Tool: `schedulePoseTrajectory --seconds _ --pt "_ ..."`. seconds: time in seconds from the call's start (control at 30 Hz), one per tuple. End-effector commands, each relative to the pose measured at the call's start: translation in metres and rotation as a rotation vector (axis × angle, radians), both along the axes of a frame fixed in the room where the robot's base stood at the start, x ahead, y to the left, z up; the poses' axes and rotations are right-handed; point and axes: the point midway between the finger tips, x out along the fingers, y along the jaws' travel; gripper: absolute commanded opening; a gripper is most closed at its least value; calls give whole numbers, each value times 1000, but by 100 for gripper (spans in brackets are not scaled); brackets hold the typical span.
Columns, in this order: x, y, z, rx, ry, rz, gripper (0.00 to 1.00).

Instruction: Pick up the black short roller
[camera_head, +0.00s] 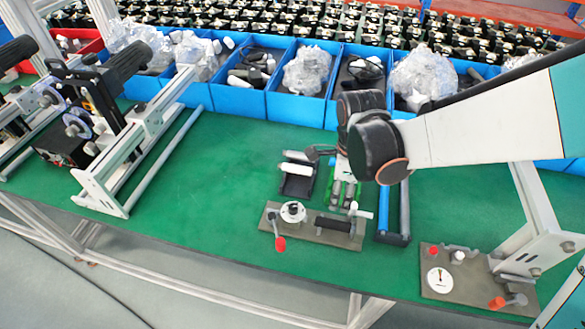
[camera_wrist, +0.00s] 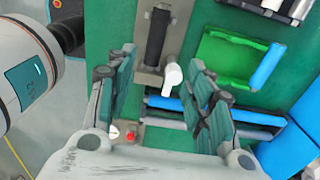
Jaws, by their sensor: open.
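The black short roller (camera_head: 333,223) lies on a grey fixture plate (camera_head: 300,230) near the front of the green table. In the wrist view the black roller (camera_wrist: 157,38) shows at the top, beyond the fingertips, with a white cylindrical piece (camera_wrist: 172,75) near its lower end. My gripper (camera_head: 343,195) points down just behind the plate in the head view. In the wrist view my gripper (camera_wrist: 162,65) has its two fingers wide apart, with nothing gripped between them. The black roller is apart from both fingers.
A black tray (camera_head: 297,190) with white rollers is left of my gripper. A tray with a blue roller (camera_head: 383,208) and a grey roller (camera_head: 404,208) is right. The wrist view shows a green tray (camera_wrist: 225,58). Blue bins (camera_head: 240,98) line the back. The table's left-centre is clear.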

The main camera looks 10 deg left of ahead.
Motion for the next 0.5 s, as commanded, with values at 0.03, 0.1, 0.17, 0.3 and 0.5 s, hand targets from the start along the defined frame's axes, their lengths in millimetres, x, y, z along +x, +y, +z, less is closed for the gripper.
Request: schedulePoseTrajectory --seconds 0.03,0.1,0.17,0.3,0.5 --pt "-12 5 -7 0 0 20 48" --pt "-12 5 -17 0 -1 20 48" --pt "-12 5 -27 0 -1 20 48" --pt "-12 5 -49 1 -1 20 48" --pt "-10 5 -71 1 -1 20 48"
